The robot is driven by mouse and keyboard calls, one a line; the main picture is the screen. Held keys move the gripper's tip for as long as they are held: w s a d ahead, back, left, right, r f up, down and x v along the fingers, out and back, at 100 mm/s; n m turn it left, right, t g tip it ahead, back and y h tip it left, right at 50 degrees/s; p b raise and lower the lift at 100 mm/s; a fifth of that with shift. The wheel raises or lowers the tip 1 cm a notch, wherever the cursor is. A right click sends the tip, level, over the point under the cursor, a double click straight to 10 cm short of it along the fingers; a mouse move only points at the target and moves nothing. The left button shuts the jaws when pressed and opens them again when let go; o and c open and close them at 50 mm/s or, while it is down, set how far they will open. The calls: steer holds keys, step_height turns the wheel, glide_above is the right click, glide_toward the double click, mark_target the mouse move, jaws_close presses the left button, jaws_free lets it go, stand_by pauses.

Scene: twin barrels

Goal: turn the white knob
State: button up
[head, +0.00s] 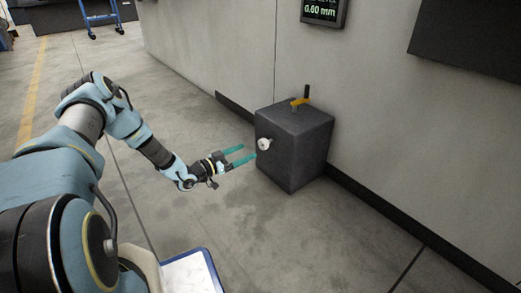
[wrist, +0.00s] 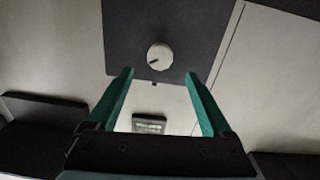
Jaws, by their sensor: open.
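The white knob (head: 265,144) sits on the left-facing side of a dark grey box (head: 302,158) that stands on the floor by the wall. In the wrist view the knob (wrist: 160,56) is round with a dark mark at its left, on the dark box face (wrist: 195,25). My gripper (head: 243,156) has two teal fingers, open and empty, just left of the knob in the head view. In the wrist view the fingers (wrist: 158,75) are spread wider than the knob, which appears between and beyond their tips. I see no contact with it.
A yellow-orange lever with a dark upright handle (head: 302,101) is on top of the box. A display reading 0.00 mm (head: 321,10) hangs on the wall (head: 215,55) above. A blue-edged tray (head: 190,272) is at the bottom. The floor (head: 180,100) left of the box is clear.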

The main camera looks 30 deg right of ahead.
mark_target(261, 145)
steer(key=d+b, duration=0.1)
steer(key=d, duration=0.3)
steer(key=w+d+b, duration=0.1)
steer(key=d, duration=0.2)
steer(key=shift+w+d+f+b, duration=0.1)
steer(key=shift+f+b, duration=0.05)
steer(key=shift+b, duration=0.2)
steer(key=shift+w+d, duration=0.15)
steer(key=shift+d, duration=0.55)
steer(key=shift+c, duration=0.2)
jaws_close()
